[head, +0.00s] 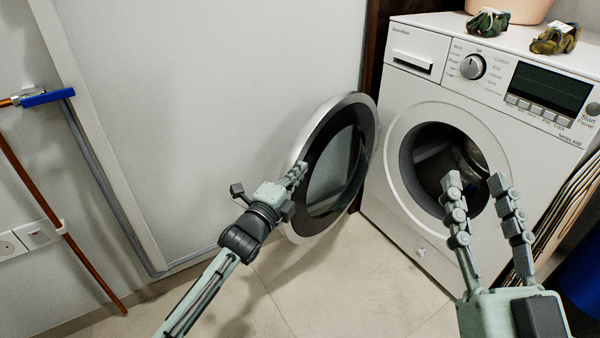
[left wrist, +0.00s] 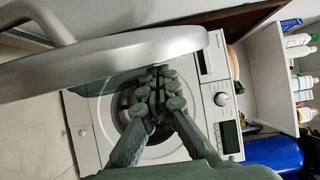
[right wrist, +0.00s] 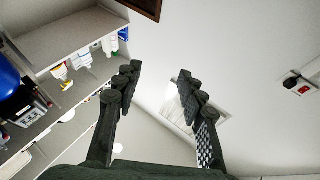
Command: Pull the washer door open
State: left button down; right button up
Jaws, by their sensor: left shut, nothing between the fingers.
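The white washer (head: 430,130) stands at the right of the head view with its round drum opening (head: 440,160) uncovered. Its round door (head: 335,165), with a silver rim and dark glass, is swung wide open to the left. My left gripper (head: 299,170) is shut and empty at the inner side of the door, near its left rim; I cannot tell whether it touches. In the left wrist view the door's rim (left wrist: 110,60) crosses above the shut fingers. My right gripper (head: 476,178) is open and empty in front of the washer; its fingers partly cover the drum opening.
Two small dark green and yellowish objects (head: 488,22) (head: 556,38) and a peach-coloured tub (head: 512,8) stand on the washer. A grey wall panel (head: 210,100) lies behind the door. Copper pipes (head: 50,210) run at the left. A blue cylinder (left wrist: 275,155) stands beside the washer. The tiled floor (head: 330,290) is clear.

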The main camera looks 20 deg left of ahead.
aim_at(291, 155)
pick_arm(q)
jog(key=shift+m+h, duration=0.3)
jog(key=shift+h, duration=0.2)
jog(key=a, duration=0.1)
jog(key=w+a, duration=0.1)
jog(key=a, duration=0.1)
jog(key=w+a, duration=0.1)
jog(key=shift+a+p, duration=0.25)
jog(key=shift+p, duration=0.1)
jog(key=w+a+m+h+b, duration=0.1)
jog(key=w+a, duration=0.3)
jog(key=a, duration=0.4)
jog(key=shift+m+g+h, duration=0.4)
jog(key=shift+h, duration=0.5)
pick_arm(e)
jog(key=shift+s+d+r+t, duration=0.15)
jog(key=shift+r+t, duration=0.2)
jog(key=shift+r, duration=0.05)
jog(key=shift+s+d+r+t, duration=0.1)
jog(key=shift+s+r+t, duration=0.05)
jog(key=shift+r+t, duration=0.25)
